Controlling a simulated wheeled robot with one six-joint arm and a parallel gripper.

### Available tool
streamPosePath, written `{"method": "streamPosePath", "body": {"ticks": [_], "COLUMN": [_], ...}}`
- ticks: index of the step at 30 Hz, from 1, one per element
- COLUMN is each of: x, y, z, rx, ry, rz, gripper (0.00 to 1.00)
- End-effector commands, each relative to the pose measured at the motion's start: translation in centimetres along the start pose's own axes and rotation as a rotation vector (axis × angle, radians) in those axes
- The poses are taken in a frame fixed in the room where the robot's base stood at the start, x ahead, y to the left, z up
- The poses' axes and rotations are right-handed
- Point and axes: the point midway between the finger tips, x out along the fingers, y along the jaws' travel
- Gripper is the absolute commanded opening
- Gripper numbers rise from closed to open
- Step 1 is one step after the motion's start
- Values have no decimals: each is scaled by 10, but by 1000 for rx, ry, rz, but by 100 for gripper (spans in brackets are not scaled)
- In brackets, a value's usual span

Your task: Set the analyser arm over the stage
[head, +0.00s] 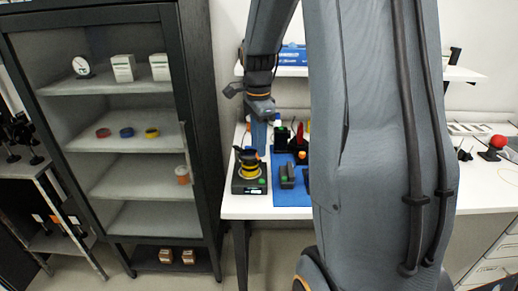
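My arm reaches over the white bench (265,207) from above. Its wrist hangs over the back left of the bench, and my gripper (257,150) points down there. The fingers are small and partly lost against the things behind, so I cannot tell whether they are open. Just below stands a black instrument (249,187) with a small display, a green button and yellow ring shapes on top. It may be the spectrometer, but I cannot make out which part is the analyser arm or the stage. My own large arm link hides the bench's middle.
A blue mat (291,199) right of the instrument carries a dark block with a green top (287,178). Small black, red and green items stand behind. A dark shelf cabinet (200,110) stands close on the left. A wall shelf (290,71) hangs above. A red knob (497,141) is far right.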

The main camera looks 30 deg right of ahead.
Motion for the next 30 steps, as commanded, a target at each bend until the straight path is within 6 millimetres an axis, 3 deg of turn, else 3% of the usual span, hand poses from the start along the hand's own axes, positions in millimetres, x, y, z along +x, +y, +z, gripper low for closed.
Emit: {"method": "streamPosePath", "body": {"ticks": [6, 12, 30], "x": [-36, -56, -59], "y": [0, 2, 2], "z": [0, 0, 1], "rx": [1, -1, -7], "ry": [1, 0, 0], "rz": [-4, -1, 0], "gripper": [32, 32, 32]}}
